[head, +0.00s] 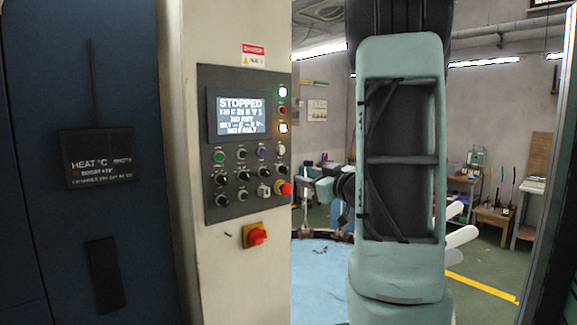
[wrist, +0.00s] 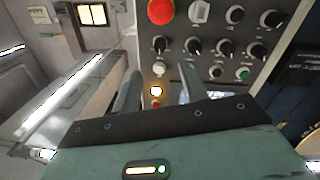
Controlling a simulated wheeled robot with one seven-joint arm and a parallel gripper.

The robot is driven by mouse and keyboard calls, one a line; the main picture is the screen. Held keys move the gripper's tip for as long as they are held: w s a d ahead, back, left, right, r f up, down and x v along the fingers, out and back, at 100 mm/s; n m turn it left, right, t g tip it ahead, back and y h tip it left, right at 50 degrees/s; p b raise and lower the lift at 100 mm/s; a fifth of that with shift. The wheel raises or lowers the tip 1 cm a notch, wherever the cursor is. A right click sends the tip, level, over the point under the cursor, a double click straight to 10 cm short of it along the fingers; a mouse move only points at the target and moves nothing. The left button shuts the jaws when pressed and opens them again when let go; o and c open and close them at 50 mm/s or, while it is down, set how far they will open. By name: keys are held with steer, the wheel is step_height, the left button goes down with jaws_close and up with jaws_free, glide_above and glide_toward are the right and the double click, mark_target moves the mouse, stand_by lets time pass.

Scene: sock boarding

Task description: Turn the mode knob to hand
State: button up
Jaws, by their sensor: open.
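The control panel (head: 246,205) is on the cream cabinet, with a lit screen (head: 239,115) reading STOPPED. Below the screen are rows of buttons and dark knobs. A pale selector (head: 264,191) sits left of the red mushroom button (head: 285,188). In the wrist view the panel appears upside down, with the pale selector (wrist: 200,12) and several black knobs (wrist: 192,45). Their labels are too small to read, so I cannot tell which is the mode knob. My gripper (wrist: 158,88) is open and empty, its fingers apart on either side of a lit amber lamp (wrist: 156,91).
A red and yellow rotary switch (head: 256,235) sits below the panel. A dark blue cabinet (head: 60,230) stands at the left. A light blue surface (head: 320,275) lies right of the cream cabinet. My arm hides part of the room behind.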

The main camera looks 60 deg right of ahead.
mark_target(287, 170)
steer(key=p+x, duration=0.3)
steer(key=x, duration=0.6)
steer(key=shift+w+d+p, duration=0.1)
steer(key=shift+w+p, duration=0.2)
steer(key=shift+p, duration=0.05)
steer(key=shift+f, duration=0.1)
jaws_close()
